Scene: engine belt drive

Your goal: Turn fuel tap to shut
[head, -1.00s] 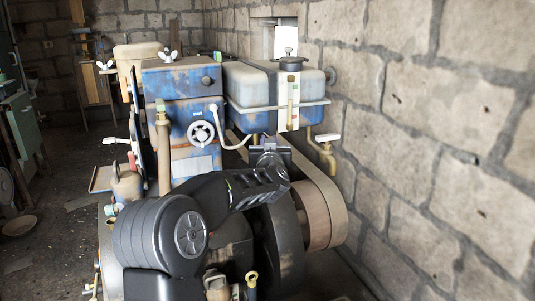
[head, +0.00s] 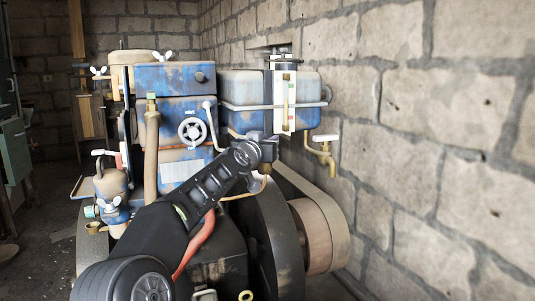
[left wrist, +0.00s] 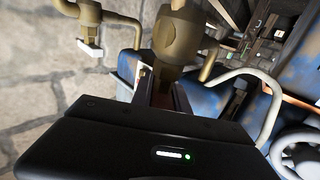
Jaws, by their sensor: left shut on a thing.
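The fuel tap shows in the left wrist view as a brass body (left wrist: 177,38) with pipes, right at my fingers. My left gripper (head: 264,141) is under the blue and white tank (head: 244,92), at its lower right side. In the left wrist view the gripper (left wrist: 160,90) is shut on the fuel tap's handle, which the jaws mostly hide. In the head view the gripper covers most of the tap, so I cannot tell the handle's angle. My right gripper is not in view.
A second brass tap with a white lever (head: 326,139) stands by the stone wall (head: 440,130), right of the tank. The blue engine block (head: 185,115) with a handwheel (head: 192,131) is to the left. A belt pulley (head: 312,235) is below right.

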